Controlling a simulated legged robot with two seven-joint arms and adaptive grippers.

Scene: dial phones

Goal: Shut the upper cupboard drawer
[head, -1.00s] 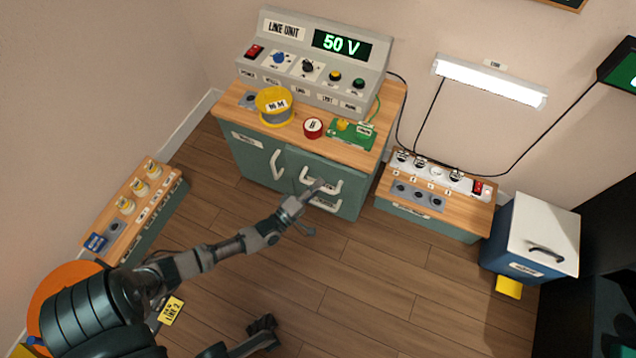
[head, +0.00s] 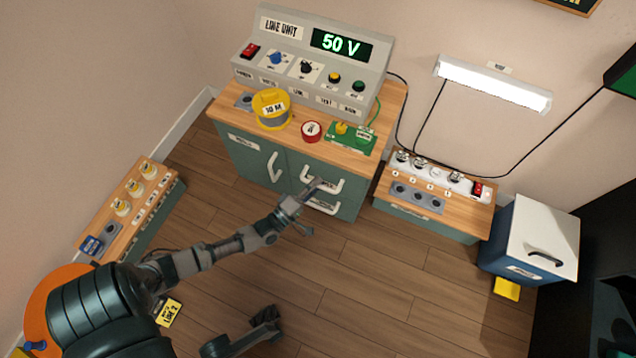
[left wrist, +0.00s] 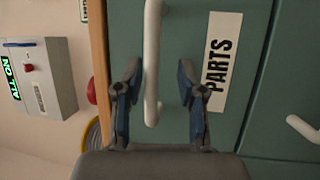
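The cupboard (head: 238,150) has a green front and a wooden top. Its upper drawer has a white bar handle (head: 333,186), just above the lower drawer handle (head: 322,206). My left gripper (head: 313,206) is at the drawer fronts. In the left wrist view its fingers (left wrist: 158,92) are open on either side of the upper drawer handle (left wrist: 152,60), beside the PARTS label (left wrist: 219,60). Contact with the handle cannot be told, nor how far the drawer stands out. My right gripper (head: 266,324) is low over the floor, away from the cupboard; its opening is unclear.
The line unit (head: 310,60), a yellow spool (head: 270,110), a red round piece (head: 311,131) and a green board (head: 350,138) stand on top. A low socket cabinet (head: 425,225) is to the right, a low bench (head: 140,205) to the left.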

